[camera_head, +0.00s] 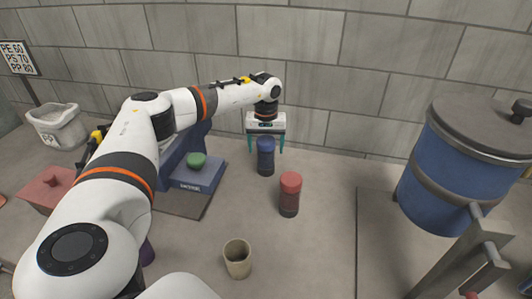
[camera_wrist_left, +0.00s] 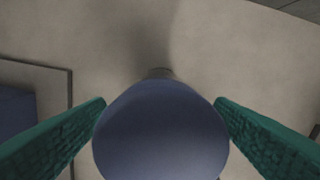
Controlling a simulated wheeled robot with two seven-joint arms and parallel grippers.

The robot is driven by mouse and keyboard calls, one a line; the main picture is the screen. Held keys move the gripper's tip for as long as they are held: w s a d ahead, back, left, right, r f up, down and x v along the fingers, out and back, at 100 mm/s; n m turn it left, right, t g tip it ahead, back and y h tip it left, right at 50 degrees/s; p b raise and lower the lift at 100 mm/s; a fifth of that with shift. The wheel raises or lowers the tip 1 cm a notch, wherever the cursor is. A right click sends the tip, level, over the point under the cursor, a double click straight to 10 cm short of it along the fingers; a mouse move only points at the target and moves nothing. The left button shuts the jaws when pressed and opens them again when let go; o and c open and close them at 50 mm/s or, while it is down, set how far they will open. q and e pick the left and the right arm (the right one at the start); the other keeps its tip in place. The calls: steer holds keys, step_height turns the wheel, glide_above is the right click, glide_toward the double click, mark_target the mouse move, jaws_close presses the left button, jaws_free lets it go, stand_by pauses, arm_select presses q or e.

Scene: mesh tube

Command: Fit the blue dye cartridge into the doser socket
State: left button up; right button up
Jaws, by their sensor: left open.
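The blue dye cartridge (camera_head: 265,158) stands upright on the surface near the back wall. In the left wrist view its rounded blue top (camera_wrist_left: 160,135) fills the lower middle. My left gripper (camera_head: 266,147) is above and around it, with one green finger on each side. The fingers are open, and gaps show between them and the cartridge in the left wrist view. A blue machine (camera_head: 200,178) with a label on its front, which looks like the doser, stands to the left, partly behind my arm. A green knob-like piece (camera_head: 196,160) sits on it. I cannot make out an empty socket.
A red cartridge (camera_head: 289,194) stands just right of and nearer than the blue one. A beige cup (camera_head: 237,258) is in front. A large blue drum (camera_head: 450,175) stands at right. A grey bin (camera_head: 58,128) and a red box (camera_head: 48,190) are at left.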

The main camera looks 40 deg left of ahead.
arm_select(q)
steer(key=shift+f, duration=0.8)
steer(key=shift+r, duration=0.1)
steer(key=c, duration=1.2)
